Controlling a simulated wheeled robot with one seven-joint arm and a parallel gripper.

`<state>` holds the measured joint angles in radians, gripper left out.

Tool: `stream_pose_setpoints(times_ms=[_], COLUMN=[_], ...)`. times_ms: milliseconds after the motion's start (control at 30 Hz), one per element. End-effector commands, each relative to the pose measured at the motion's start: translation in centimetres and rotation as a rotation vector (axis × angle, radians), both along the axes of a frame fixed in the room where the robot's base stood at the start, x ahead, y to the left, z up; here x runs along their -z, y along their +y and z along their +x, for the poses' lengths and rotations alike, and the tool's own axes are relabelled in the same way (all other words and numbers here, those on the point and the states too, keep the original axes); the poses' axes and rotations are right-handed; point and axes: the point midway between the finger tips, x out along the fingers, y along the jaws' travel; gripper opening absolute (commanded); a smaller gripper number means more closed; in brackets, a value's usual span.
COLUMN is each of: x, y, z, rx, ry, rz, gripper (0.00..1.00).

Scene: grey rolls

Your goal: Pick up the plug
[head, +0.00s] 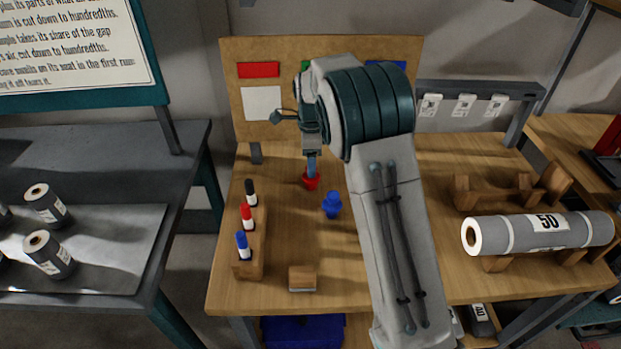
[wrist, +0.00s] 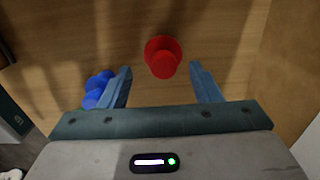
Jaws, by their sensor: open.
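A red plug (head: 311,181) stands on the wooden table (head: 290,240), below my gripper's fingers in the head view. My gripper (head: 311,165) points down over it. In the wrist view the red plug (wrist: 163,58) lies ahead of and between the two blue fingers of my gripper (wrist: 163,84), which are spread apart and empty. A blue plug (head: 332,205) stands on the table nearer the front and to the right; in the wrist view the blue plug (wrist: 97,88) shows left of the left finger. Something green shows partly behind that finger.
A wooden holder (head: 251,262) with black, red and blue markers stands at the table's left. A wooden block (head: 302,278) sits near the front edge. A large grey roll (head: 540,233) marked 50 rests on wooden supports at right. A pegboard-like panel (head: 240,52) stands behind.

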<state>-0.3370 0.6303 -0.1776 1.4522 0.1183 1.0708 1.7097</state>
Motion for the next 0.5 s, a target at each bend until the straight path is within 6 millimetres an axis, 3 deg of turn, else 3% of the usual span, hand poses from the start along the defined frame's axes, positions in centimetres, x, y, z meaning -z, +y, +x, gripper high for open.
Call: stream_pose_setpoints(times_ms=[267,500], x=[2.3,5.8], y=[0.0,0.0], z=[0.0,0.4], rx=[-0.001,0.000], ry=[0.001,0.002], rz=[0.000,0.000], gripper=[0.57,0.57])
